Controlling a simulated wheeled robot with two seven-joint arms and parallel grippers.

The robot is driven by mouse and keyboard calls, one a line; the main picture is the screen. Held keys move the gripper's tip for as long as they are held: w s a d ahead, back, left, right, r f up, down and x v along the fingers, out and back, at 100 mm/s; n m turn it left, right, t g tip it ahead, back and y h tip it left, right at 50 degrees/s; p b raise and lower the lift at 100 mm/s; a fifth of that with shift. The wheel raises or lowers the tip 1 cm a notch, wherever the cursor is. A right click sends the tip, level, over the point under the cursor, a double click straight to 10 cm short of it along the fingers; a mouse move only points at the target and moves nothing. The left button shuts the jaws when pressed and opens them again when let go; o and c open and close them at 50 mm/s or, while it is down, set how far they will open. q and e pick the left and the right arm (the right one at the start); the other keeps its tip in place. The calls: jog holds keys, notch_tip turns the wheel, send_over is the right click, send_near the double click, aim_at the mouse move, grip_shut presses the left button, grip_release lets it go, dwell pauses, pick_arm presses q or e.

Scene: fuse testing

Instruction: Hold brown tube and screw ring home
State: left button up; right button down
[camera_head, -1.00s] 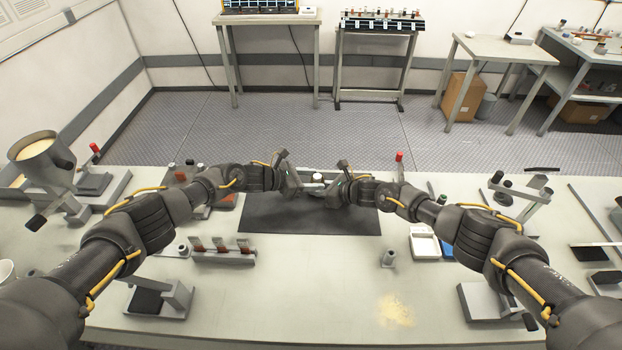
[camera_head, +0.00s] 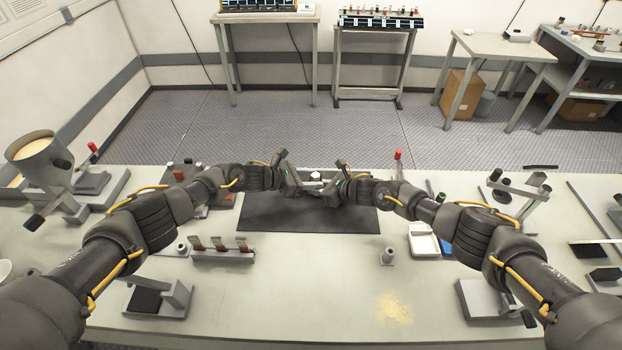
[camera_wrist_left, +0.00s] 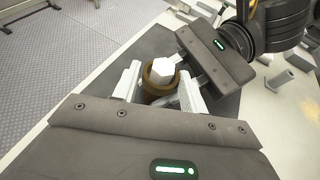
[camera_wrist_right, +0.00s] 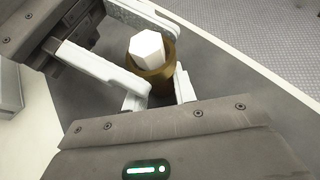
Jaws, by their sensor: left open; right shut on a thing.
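The brown tube (camera_wrist_left: 158,91) stands upright over the dark mat (camera_head: 260,218), with a white six-sided piece (camera_wrist_left: 162,71) in its top. The brown tube also shows in the right wrist view (camera_wrist_right: 168,62). I cannot tell the ring apart from the tube's brown rim. My right gripper (camera_wrist_right: 158,90) is shut on the tube low down, below the rim. My left gripper (camera_head: 298,186) is open, its two pale fingers on either side of the tube's top. I cannot tell whether they touch it. In the head view, the grippers largely hide the tube.
A rack with several brown pieces (camera_head: 222,249) and a small grey cylinder (camera_head: 387,256) stand nearer me. A white tray (camera_head: 422,240) lies at right. Fixtures with red knobs stand behind both arms. The middle front of the table (camera_head: 290,290) is clear.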

pick_arm(q)
jog(key=shift+s+f, duration=0.25)
jog(key=shift+s, duration=0.05)
pick_arm(e)
jog(key=shift+w+d, duration=0.1)
jog(key=shift+w, duration=0.05)
pick_arm(q)
jog(key=v, duration=0.4)
jog(key=shift+w+a, duration=0.2)
pick_arm(e)
jog(key=shift+w, duration=0.1)
pick_arm(q)
jog(key=shift+s+a+r, duration=0.25)
jog(key=shift+a+r, duration=0.25)
jog(key=shift+a, duration=0.15)
dwell(1.9)
dwell(2.1)
pick_arm(e)
jog(key=c, duration=1.1)
grip_release()
jog(key=shift+o, duration=0.2)
